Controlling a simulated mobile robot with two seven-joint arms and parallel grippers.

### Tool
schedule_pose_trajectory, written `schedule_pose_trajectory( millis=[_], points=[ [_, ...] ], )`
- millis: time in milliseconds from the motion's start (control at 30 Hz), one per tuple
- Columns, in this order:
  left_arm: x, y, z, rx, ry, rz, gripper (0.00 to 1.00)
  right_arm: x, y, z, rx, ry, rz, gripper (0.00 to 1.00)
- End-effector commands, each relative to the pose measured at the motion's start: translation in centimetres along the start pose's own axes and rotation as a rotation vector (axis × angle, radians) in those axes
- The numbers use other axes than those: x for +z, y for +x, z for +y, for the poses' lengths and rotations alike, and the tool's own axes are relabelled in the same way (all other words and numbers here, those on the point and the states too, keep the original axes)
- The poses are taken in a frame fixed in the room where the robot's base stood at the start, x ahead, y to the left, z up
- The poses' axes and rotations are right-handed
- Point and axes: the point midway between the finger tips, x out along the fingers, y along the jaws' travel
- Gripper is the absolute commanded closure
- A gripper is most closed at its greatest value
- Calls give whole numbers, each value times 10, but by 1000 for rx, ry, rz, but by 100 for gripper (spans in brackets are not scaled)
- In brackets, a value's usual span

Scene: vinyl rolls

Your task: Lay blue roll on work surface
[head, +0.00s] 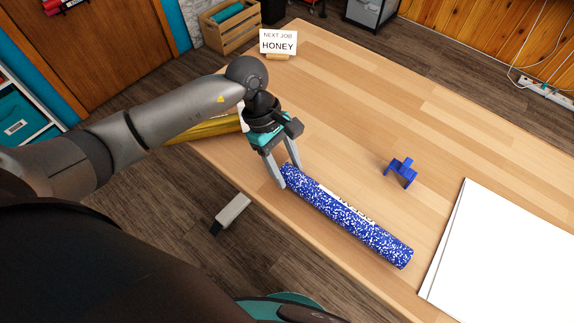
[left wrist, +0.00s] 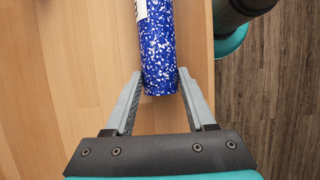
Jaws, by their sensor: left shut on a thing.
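The blue roll (head: 345,216), speckled white with a white label, is lengthwise along the near edge of the wooden work surface (head: 340,110). It is at or very close to the wood; I cannot tell whether it touches along its whole length. My left gripper (head: 284,177) is shut on its left end, one finger on each side. In the left wrist view the blue roll (left wrist: 158,50) runs away between the fingertips of my left gripper (left wrist: 160,82), its near end just inside them. My right gripper is not in view.
A yellow roll (head: 212,131) is partly hidden behind my left arm. A sign reading "NEXT JOB HONEY" (head: 278,43) stands at the back left. A small blue bracket-like item (head: 403,171) and white sheets (head: 505,255) are to the right. The middle of the surface is clear.

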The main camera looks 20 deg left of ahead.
Motion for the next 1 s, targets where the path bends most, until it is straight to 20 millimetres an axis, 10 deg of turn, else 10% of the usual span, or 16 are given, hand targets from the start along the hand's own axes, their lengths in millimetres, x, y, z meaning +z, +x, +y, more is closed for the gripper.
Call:
schedule_pose_trajectory(
  millis=[67,100,367,733,1000],
  points=[
    [-1,2,0,1,1,-1,100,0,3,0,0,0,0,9],
    [0,1,0,1,1,-1,41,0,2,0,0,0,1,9],
    [0,1,0,1,0,-1,12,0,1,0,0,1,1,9],
    [-1,-5,0,0,0,2,10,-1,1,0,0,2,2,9],
    [-1,-56,1,5,2,5,10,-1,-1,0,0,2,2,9]
  ],
)
